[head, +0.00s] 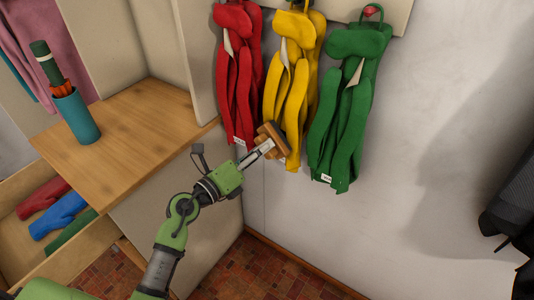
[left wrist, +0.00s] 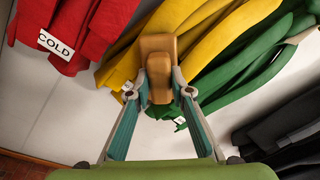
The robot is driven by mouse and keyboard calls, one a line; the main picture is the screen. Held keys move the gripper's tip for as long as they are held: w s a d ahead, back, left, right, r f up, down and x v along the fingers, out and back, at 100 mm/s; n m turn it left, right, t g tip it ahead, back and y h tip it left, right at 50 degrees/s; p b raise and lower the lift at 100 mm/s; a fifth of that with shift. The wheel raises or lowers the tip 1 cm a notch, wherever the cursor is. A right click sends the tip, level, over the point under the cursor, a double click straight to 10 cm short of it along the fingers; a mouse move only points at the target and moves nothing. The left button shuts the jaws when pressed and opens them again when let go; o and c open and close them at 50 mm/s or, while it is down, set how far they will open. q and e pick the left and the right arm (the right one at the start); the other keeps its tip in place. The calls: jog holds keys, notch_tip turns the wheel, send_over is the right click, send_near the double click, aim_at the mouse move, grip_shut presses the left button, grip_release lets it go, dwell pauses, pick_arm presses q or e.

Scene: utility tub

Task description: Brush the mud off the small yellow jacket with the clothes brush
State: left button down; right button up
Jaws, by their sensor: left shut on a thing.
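The small yellow jacket (head: 291,80) hangs on the wall between a red and a green jacket. In the left wrist view, the yellow jacket (left wrist: 220,38) fills the upper middle. My left gripper (head: 266,148) is shut on a wooden clothes brush (head: 272,140). The brush (left wrist: 158,62) is at the lower part of the yellow jacket, overlapping it in both views; I cannot tell whether its bristles touch the cloth. No mud shows clearly on the visible cloth. The brush hides part of the jacket's lower end. My right gripper is not in view.
The red jacket (head: 238,75) and the green jacket (head: 349,100) hang close on either side. A wooden bench top (head: 130,125) at left bears a teal holder (head: 76,118) with an umbrella. A dark garment (head: 512,190) hangs at far right.

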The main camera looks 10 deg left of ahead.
pick_arm(q)
jog(key=shift+w+a, duration=0.3)
jog(key=shift+a, duration=0.2)
jog(key=shift+v, duration=2.9)
jog(key=shift+s+f, duration=0.1)
jog(key=shift+v, duration=1.45)
